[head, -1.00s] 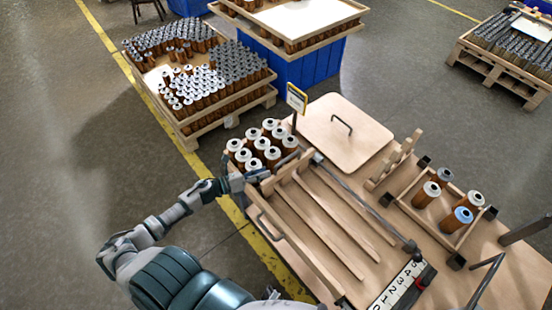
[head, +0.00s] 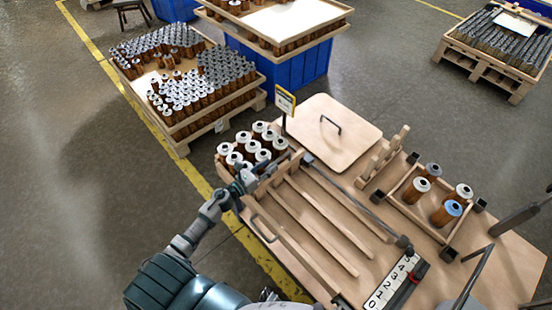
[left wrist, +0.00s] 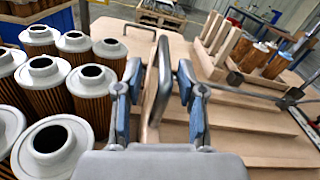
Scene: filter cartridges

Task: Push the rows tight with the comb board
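Amber filter cartridges with white caps (head: 248,147) stand in close rows at the table's left back corner; they also show at the left in the left wrist view (left wrist: 78,85). An upright wooden board (head: 291,163), seemingly the comb board, stands along their right side. My left gripper (head: 250,178) is at the near end of this board. The board's lower part is hidden.
Wooden rails (head: 318,222) run across the table. A plywood lid (head: 318,112) with a handle lies behind. A slotted wooden rack (head: 383,158) and a frame with several cartridges (head: 408,212) stand at right. A numbered scale (head: 388,287) lies in front.

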